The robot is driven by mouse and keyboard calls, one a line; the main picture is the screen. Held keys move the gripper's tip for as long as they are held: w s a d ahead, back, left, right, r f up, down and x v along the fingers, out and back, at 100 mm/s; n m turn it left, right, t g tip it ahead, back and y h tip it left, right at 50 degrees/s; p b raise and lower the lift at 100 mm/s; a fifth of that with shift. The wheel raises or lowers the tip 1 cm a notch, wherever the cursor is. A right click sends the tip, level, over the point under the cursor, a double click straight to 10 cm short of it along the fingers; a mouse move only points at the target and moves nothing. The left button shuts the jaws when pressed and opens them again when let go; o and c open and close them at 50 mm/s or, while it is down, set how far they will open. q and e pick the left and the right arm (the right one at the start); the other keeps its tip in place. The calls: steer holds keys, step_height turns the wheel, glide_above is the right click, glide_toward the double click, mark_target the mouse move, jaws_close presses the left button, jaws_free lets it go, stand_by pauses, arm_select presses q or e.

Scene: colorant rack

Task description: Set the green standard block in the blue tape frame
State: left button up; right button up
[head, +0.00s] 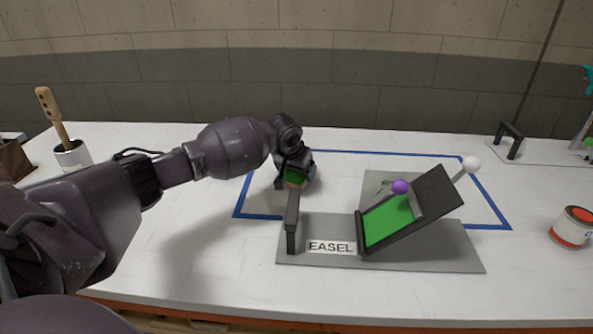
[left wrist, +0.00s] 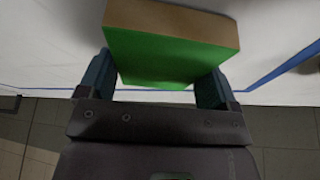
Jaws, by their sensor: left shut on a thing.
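My left gripper (head: 296,182) is shut on the green block, reaching in over the left part of the blue tape frame (head: 243,195). The green block (head: 295,178) is mostly hidden by the gripper in the head view. In the left wrist view the block (left wrist: 165,58) shows a green face and a tan side, held between the two fingers (left wrist: 155,85). I cannot tell whether it touches the table. The blue tape is a large rectangle on the white table, and its front edge is largely hidden. My right gripper is not in view.
A grey-based easel (head: 430,257) overlaps the frame's front, with a tilted green panel (head: 388,222), a purple knob (head: 400,187) and a white ball lever (head: 471,164). A paint can (head: 572,228) stands right. A cup with a wooden-handled tool (head: 72,155) stands far left.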

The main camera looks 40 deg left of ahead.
mark_target(293, 175)
arm_select(q)
steer(key=shift+f, duration=0.2)
steer(key=o, duration=0.8)
steer(key=shift+r, duration=0.25)
steer(key=p+v, duration=0.2)
steer(key=v, duration=0.4)
steer(key=shift+w, duration=0.1)
steer(key=p+v, duration=0.1)
steer(key=v, duration=0.5)
